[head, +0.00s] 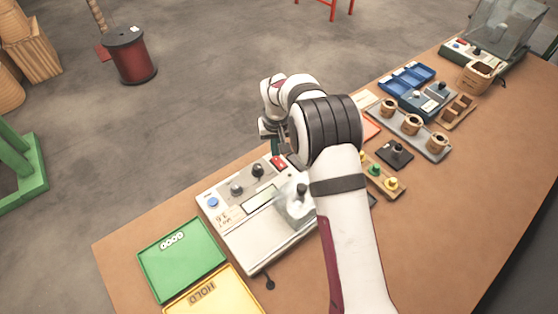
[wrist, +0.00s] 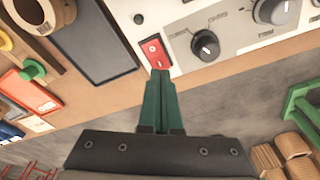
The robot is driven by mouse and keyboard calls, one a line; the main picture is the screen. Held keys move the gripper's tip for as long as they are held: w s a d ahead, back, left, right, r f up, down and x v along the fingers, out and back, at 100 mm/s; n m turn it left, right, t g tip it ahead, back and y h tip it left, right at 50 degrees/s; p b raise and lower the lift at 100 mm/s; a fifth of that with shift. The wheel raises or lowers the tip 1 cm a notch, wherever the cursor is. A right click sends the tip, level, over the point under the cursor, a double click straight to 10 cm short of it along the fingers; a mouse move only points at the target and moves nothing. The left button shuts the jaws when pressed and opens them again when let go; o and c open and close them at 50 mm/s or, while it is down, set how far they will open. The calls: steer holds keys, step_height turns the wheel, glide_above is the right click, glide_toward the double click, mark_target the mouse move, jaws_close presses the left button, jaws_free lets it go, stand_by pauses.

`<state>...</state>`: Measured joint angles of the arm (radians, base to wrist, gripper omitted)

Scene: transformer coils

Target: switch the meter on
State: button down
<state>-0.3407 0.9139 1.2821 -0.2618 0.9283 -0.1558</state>
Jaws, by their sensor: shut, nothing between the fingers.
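The meter (head: 232,222) is a pale box on the bench, with a display window (head: 262,198), dark knobs and a blue button on its panel. Its red rocker switch (wrist: 154,52) carries white marks and sits near the panel's edge; it also shows in the head view (head: 279,163), just below my wrist. My gripper (wrist: 160,73) is shut and empty. Its green fingertips are at the near end of the switch; I cannot tell whether they touch it. In the head view my arm hides part of the meter and the fingers. Which way the rocker is tipped is unclear.
A knob (wrist: 205,45) stands close to the right of the switch in the wrist view. A green tray (head: 180,262) and a yellow HOLD tray (head: 215,294) lie left of the meter. Coils on a grey rack (head: 436,150) and blue bins (head: 407,78) stand to the right.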

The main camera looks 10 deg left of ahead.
mark_target(276, 159)
steer(key=shift+f, duration=0.85)
stand_by(0.9)
step_height(276, 159, up, 7)
steer(key=shift+f, duration=0.15)
stand_by(0.4)
